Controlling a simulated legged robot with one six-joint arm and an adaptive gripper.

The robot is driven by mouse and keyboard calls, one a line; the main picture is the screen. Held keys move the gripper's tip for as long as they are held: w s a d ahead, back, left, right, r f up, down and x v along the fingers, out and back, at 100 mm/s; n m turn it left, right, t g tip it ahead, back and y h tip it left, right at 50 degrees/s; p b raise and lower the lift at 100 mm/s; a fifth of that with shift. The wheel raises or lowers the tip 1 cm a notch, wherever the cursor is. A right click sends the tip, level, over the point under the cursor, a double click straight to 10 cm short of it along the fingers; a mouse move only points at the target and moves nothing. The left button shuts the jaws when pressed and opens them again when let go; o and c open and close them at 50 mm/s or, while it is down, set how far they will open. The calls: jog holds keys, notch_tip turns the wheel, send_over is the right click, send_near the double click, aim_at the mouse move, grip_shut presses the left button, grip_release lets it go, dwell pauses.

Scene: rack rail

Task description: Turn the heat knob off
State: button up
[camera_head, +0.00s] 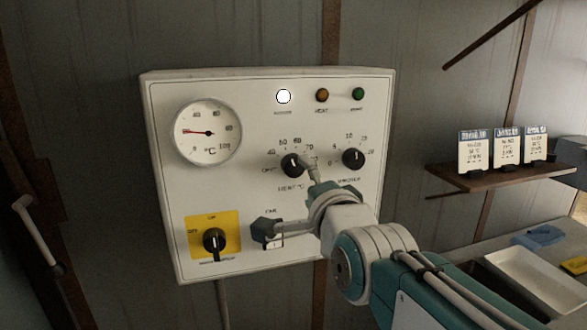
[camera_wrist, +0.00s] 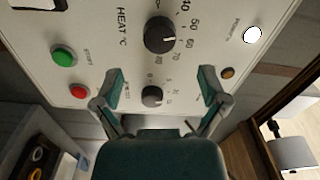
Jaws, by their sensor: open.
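The heat knob (camera_head: 292,163) is round and black, with a scale around it and the label HEAT °C below, on the white panel (camera_head: 180,277). Its white mark points up, near 60, away from OFF at the left. My gripper (camera_head: 287,202) is in front of the panel, just below and right of the knob, its fingers spread and empty. In the wrist view the heat knob (camera_wrist: 160,35) lies beyond the open fingertips (camera_wrist: 162,72), apart from them. A smaller black knob (camera_wrist: 152,96) shows between the fingers.
The panel also carries a dial gauge (camera_head: 208,132), a second knob (camera_head: 353,158), lamps (camera_head: 322,95) and a yellow-plated switch (camera_head: 214,241). Green (camera_wrist: 64,56) and red (camera_wrist: 79,92) buttons lie beside the left finger. A card shelf (camera_head: 500,177) and white tray (camera_head: 540,280) are at the right.

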aim_at(296, 169)
jog(key=x, duration=0.7)
jog(key=shift+a+f, duration=0.15)
jog(key=shift+a, duration=0.15)
jog(key=shift+d, duration=0.35)
jog(key=shift+c, duration=0.9)
jog(key=shift+s, duration=0.1)
jog(key=c, duration=1)
